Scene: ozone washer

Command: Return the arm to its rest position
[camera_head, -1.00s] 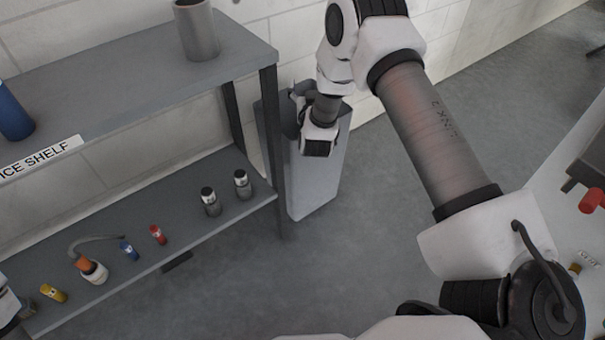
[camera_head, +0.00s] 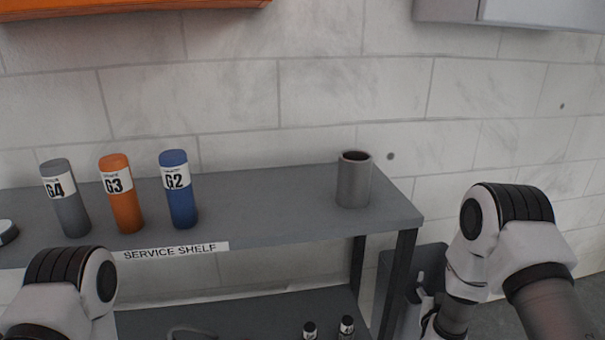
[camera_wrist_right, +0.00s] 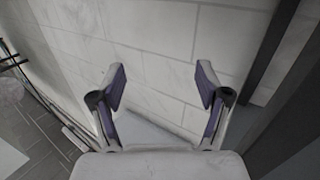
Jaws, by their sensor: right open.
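My right arm (camera_head: 515,235) comes in at the lower right of the head view. Its gripper (camera_head: 424,312) hangs low beside the shelf, in front of the grey bin (camera_head: 431,257), and is cut off by the bottom edge. In the right wrist view the right gripper (camera_wrist_right: 162,85) is open, with nothing between its two fingers and a pale block wall beyond. My left arm (camera_head: 62,290) shows only as a joint at the lower left of the head view. The left gripper is out of view.
The service shelf (camera_head: 275,215) spans the left and middle. It holds cylinders G4 (camera_head: 66,200), G3 (camera_head: 121,195) and G2 (camera_head: 179,190), and a grey cup (camera_head: 353,185). Two small bottles (camera_head: 346,327) stand on the lower shelf. An orange box edge (camera_head: 120,8) hangs above.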

